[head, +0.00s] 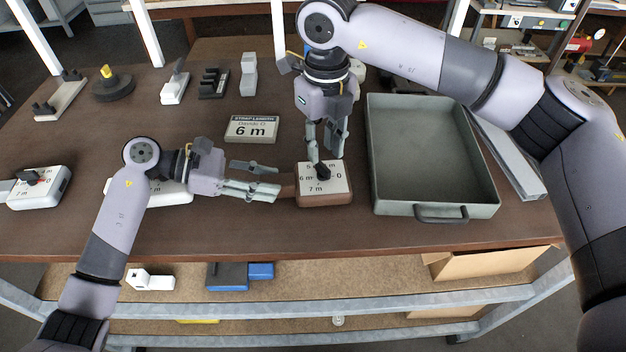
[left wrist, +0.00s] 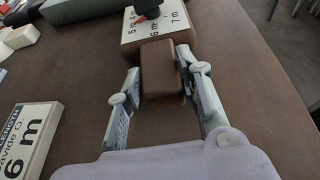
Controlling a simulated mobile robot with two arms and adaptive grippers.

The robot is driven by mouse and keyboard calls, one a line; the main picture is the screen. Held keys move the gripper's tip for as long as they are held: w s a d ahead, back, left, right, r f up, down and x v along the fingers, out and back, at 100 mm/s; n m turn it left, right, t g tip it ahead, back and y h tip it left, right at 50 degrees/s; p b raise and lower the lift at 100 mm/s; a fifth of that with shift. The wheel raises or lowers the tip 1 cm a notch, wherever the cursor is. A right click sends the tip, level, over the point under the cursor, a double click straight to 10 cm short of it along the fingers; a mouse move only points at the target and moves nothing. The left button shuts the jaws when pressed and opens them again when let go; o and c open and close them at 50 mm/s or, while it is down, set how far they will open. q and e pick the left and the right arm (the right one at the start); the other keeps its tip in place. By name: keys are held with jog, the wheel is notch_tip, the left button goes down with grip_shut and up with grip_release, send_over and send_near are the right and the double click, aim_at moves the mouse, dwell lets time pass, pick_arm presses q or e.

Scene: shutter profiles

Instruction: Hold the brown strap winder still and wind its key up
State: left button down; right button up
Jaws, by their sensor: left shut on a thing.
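The brown strap winder (head: 326,203) sits on the table in front of me, with a white dial face on top. Its black key (head: 323,172) stands on the dial; in the left wrist view the key (left wrist: 147,8) has a red pointer near the 5 m and 6 m marks. My left gripper (head: 278,191) is shut on the winder's brown end block (left wrist: 162,75), with a finger on each side. My right gripper (head: 326,160) points down over the dial with its fingertips around the key. Whether they grip it is not clear.
A sign (head: 252,129) reading 6 m stands behind the winder. A grey tray (head: 484,210) lies close on the right. White winders (head: 40,188) are at the left, one (head: 150,194) partly behind my left arm. Several small parts stand along the back.

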aim_at(323, 165)
jog(key=shift+f, duration=2.2)
grip_shut()
jog(key=n, duration=0.6)
